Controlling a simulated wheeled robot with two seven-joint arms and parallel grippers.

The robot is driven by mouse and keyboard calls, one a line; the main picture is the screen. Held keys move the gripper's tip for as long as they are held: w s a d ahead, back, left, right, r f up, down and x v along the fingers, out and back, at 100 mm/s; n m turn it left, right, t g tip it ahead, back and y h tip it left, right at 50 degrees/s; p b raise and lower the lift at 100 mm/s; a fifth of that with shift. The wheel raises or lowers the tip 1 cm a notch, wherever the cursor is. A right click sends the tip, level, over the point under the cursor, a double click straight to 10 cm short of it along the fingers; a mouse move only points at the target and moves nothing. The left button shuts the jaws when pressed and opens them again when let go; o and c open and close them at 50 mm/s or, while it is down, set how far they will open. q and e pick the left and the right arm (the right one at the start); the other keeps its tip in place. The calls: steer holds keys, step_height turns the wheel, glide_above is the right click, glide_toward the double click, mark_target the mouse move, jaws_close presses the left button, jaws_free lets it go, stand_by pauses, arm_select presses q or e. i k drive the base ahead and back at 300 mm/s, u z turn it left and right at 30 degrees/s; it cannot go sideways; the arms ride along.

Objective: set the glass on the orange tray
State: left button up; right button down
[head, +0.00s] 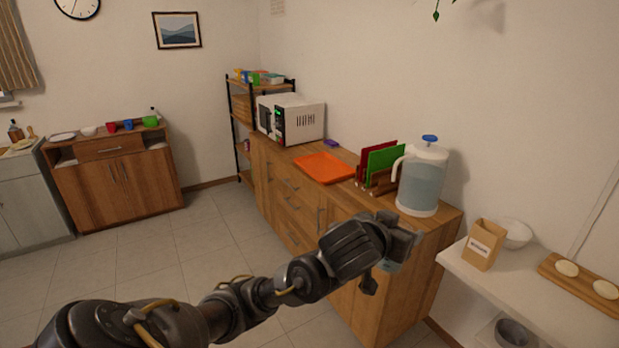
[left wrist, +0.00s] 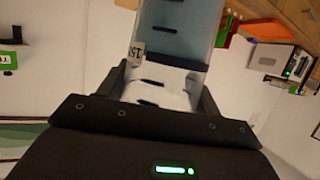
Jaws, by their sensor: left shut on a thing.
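My left gripper (head: 388,250) is in the middle of the head view, raised in front of the wooden cabinet. It is shut on a clear, pale glass (left wrist: 160,88), which shows between its fingers in the left wrist view. The glass is hard to make out in the head view, where the gripper covers much of it. The orange tray (head: 325,168) lies flat and empty on the cabinet top, up and left of the gripper. It also shows in the left wrist view (left wrist: 262,31). My right gripper is not in view.
On the cabinet, a white microwave (head: 300,120) stands behind the tray. A rack with red and green boards (head: 383,160) and a water pitcher (head: 423,182) with a blue lid stand right of it. A paper bag (head: 484,245) is on the white shelf at right.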

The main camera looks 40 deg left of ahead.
mark_target(324, 168)
steer(key=z, duration=0.05)
steer(key=k, duration=0.25)
steer(key=u, duration=1)
steer(key=i, duration=0.6)
steer(key=u, duration=0.9)
steer(key=i, duration=0.9)
steer(key=z, duration=0.55)
steer(key=i, duration=0.75)
steer(key=z, duration=1.1)
steer(key=i, duration=0.2)
steer(key=z, duration=0.2)
